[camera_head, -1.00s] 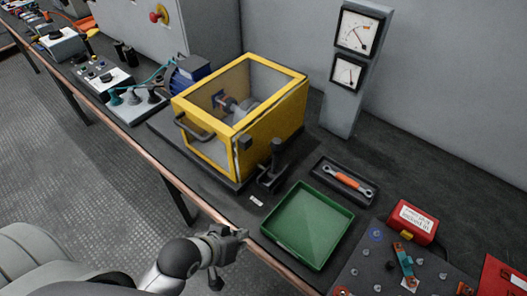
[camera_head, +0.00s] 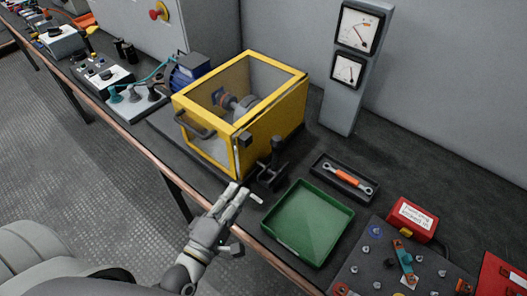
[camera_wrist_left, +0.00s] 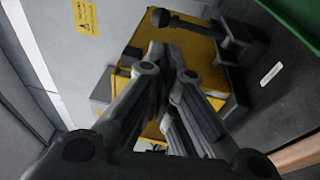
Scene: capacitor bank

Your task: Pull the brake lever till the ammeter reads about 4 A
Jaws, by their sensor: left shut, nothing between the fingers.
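The black brake lever (camera_head: 275,156) stands at the front right corner of the yellow guarded machine (camera_head: 245,128). In the left wrist view the lever (camera_wrist_left: 236,42) shows at the top, with a round black knob (camera_wrist_left: 160,17). My left gripper (camera_head: 242,193) is shut and empty, over the bench's front edge, in front of and apart from the lever. Its two fingers also show in the left wrist view (camera_wrist_left: 170,62). Two dial meters, an upper one (camera_head: 357,29) and a lower one (camera_head: 347,69), hang on a grey post. Their scales are too small to read. My right gripper is not in view.
A green tray (camera_head: 308,222) lies right of the lever. Behind it is a dark tray with an orange-handled wrench (camera_head: 347,178). A red box (camera_head: 411,219) and a terminal board (camera_head: 375,258) are at the right. The blue motor (camera_head: 187,73) sits left of the guard.

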